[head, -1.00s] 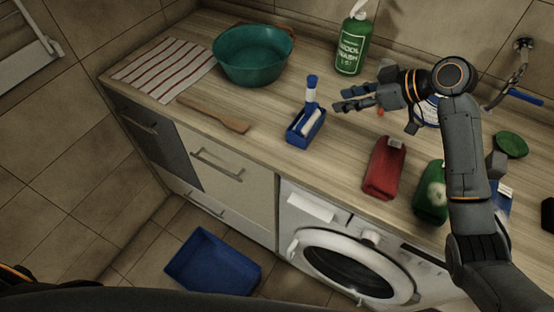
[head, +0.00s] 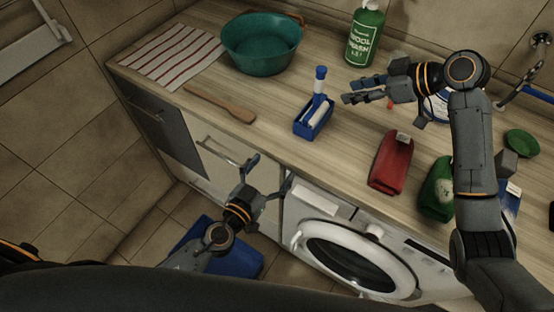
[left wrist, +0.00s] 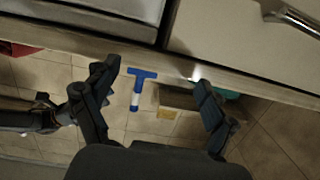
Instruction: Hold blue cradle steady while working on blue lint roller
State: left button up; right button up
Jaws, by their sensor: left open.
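The blue cradle (head: 309,124) stands on the counter near its front edge. The blue lint roller (head: 319,85) stands upright at its back, with a white band below its blue top. A white roll lies in the cradle. In the left wrist view, the cradle (left wrist: 142,73) and lint roller (left wrist: 135,95) appear upside down beyond the counter edge. My left gripper (head: 270,172) is open and empty in front of the cabinets, below and left of the cradle. My right gripper (head: 347,89) is right of the cradle, fingers apart, pointing left, touching nothing visible.
A wooden spatula (head: 222,104), striped cloth (head: 170,57) and teal basin (head: 262,48) are left. The wool wash bottle (head: 366,35) stands behind. A blue bin (head: 245,262) is on the floor.

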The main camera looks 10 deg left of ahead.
pick_arm(q)
jog(key=h, duration=0.1)
send_near(303, 128)
jog(key=s+f, duration=0.2)
jog(key=r+t, duration=0.1)
jog(key=x, duration=1.3)
jog(key=shift+w+a, duration=0.2)
jog(key=shift+w, duration=0.15)
